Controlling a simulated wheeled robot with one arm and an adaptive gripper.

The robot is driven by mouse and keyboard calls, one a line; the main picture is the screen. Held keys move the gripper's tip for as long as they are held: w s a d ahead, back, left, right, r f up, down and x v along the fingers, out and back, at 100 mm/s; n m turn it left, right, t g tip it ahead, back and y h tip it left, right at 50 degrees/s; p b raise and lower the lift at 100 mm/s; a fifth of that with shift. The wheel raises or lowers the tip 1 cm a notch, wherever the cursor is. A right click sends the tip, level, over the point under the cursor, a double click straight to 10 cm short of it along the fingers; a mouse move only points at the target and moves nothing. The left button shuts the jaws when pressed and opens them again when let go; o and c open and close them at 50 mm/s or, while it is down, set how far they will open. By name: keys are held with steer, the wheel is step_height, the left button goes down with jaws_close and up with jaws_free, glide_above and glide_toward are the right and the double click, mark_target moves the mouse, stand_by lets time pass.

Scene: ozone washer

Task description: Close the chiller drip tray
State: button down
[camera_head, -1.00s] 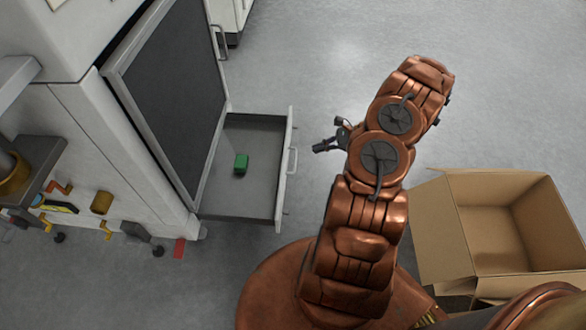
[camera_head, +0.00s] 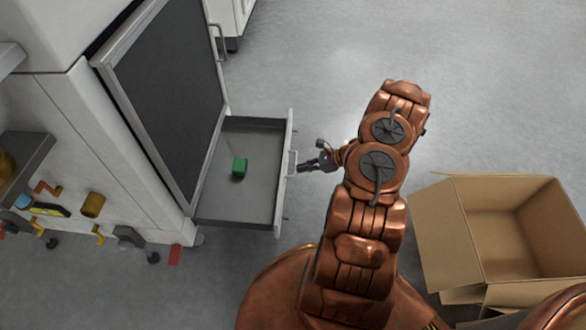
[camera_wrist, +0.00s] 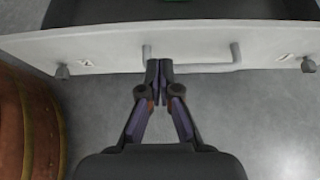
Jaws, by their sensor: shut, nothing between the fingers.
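The drip tray (camera_head: 240,195) is a grey drawer pulled out from the white chiller cabinet at the left. Its light front panel has a bar handle (camera_head: 292,163), which also shows in the wrist view (camera_wrist: 236,56). A green block (camera_head: 240,168) lies on the tray floor. My gripper (camera_head: 303,167) is shut and empty, right in front of the tray's front panel by the handle. In the wrist view my fingertips (camera_wrist: 159,64) are together at the handle, overlapping its left part; I cannot tell whether they touch it.
A dark-panelled door (camera_head: 165,95) stands above the tray on the cabinet. An open cardboard box (camera_head: 440,235) sits at the right on the floor. Caster wheels and coloured fittings (camera_head: 92,205) line the lower left.

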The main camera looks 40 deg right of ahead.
steer(key=shift+w+a+b, duration=0.5)
steer(key=shift+w+a, duration=0.75)
steer(key=shift+a, duration=0.1)
steer(key=shift+w+a, duration=0.1)
steer(key=shift+a, duration=0.05)
